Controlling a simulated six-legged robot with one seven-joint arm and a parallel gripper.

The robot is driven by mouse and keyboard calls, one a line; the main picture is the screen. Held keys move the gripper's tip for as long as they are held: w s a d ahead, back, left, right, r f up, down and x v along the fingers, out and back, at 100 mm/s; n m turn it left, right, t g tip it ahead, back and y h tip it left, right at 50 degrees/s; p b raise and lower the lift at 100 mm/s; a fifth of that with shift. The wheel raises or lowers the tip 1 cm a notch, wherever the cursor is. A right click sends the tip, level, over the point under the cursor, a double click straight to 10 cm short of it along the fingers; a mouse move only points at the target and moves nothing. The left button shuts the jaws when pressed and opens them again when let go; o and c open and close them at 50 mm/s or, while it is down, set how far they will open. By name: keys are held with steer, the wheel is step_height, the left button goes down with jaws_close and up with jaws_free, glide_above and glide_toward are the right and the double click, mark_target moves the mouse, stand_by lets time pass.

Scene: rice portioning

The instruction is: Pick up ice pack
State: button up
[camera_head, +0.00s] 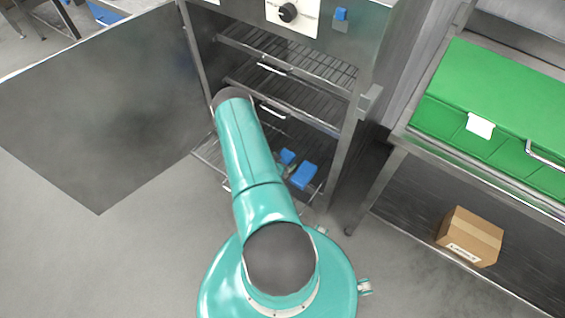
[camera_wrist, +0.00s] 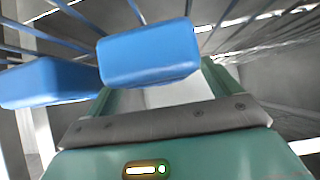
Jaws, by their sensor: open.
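Two blue ice packs are on the lower rack of the open cabinet. In the wrist view one ice pack (camera_wrist: 148,53) is straight ahead of my gripper (camera_wrist: 158,88), across the gap between its green fingers. The other blue pack (camera_wrist: 45,82) is to the left, outside the fingers. My gripper is open, and nothing is clasped in it. In the head view a blue pack (camera_head: 303,175) and a smaller-looking blue one (camera_head: 287,156) show low in the cabinet. The gripper there is largely hidden by my arm and the rack.
The steel cabinet has several wire racks (camera_head: 290,62), and its door (camera_head: 95,110) stands open to the left. Cabinet walls and rack wires are close around my gripper. To the right are a green-lidded counter (camera_head: 500,85) and a cardboard box (camera_head: 470,237) on a low shelf.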

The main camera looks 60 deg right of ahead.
steer(key=shift+d+f, duration=0.3)
steer(key=shift+d, duration=0.1)
steer(key=shift+c, duration=0.4)
steer(key=c, duration=1.1)
steer(key=shift+c, duration=0.5)
steer(key=shift+r, duration=0.15)
